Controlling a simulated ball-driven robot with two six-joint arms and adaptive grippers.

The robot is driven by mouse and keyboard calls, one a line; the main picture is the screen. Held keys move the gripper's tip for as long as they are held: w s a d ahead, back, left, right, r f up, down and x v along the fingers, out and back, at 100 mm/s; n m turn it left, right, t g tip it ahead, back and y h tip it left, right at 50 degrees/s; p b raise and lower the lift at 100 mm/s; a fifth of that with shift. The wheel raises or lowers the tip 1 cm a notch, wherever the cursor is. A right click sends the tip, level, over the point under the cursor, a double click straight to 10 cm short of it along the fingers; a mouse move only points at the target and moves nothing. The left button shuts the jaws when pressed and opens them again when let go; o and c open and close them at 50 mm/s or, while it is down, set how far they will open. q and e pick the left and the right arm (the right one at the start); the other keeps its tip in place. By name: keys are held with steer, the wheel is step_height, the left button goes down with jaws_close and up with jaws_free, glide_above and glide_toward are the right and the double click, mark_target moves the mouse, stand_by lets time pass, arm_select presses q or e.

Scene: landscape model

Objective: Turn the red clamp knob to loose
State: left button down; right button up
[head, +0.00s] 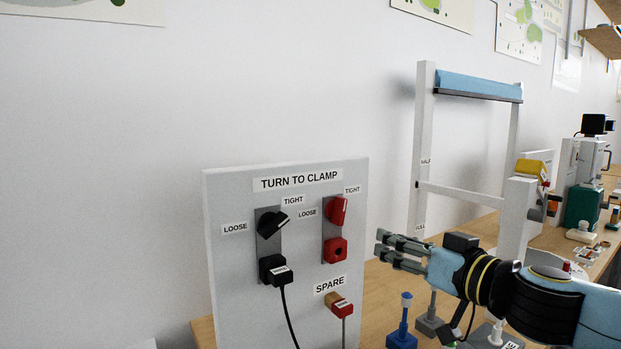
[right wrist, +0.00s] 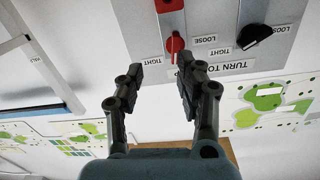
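The red clamp knob (head: 338,210) is on the upright grey panel (head: 225,270) marked TURN TO CLAMP, with LOOSE at its left and TIGHT at its upper right. In the right wrist view, upside down, the red knob (right wrist: 174,43) has its pointer toward the panel's top edge, nearer TIGHT than LOOSE. My right gripper (head: 379,243) is to the right of the panel, apart from it. In the right wrist view its fingers (right wrist: 158,72) are open and empty, with the knob beyond their tips. My left gripper is not in view.
A black knob (head: 271,222) and a black plug (head: 273,269) with a cable are left of the red knob. A red socket (head: 335,250) is below it, and a SPARE plug (head: 340,305) lower. A white frame (head: 424,150) stands to the right; a blue stand (head: 402,330) is below my right gripper.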

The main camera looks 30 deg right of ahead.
mark_target(344, 210)
steer(key=shift+y, duration=0.5)
steer(key=w+r, duration=0.1)
steer(key=w, duration=0.2)
steer(key=w+a+r, duration=0.1)
steer(key=w, duration=0.2)
steer(key=w+a, duration=0.1)
steer(key=w, duration=0.3)
steer(key=shift+a+r+p, duration=0.2)
steer(key=shift+r+p, duration=0.15)
steer(key=shift+r, duration=0.05)
steer(key=shift+w+a, duration=0.1)
steer(key=shift+w, duration=0.45)
jaws_close()
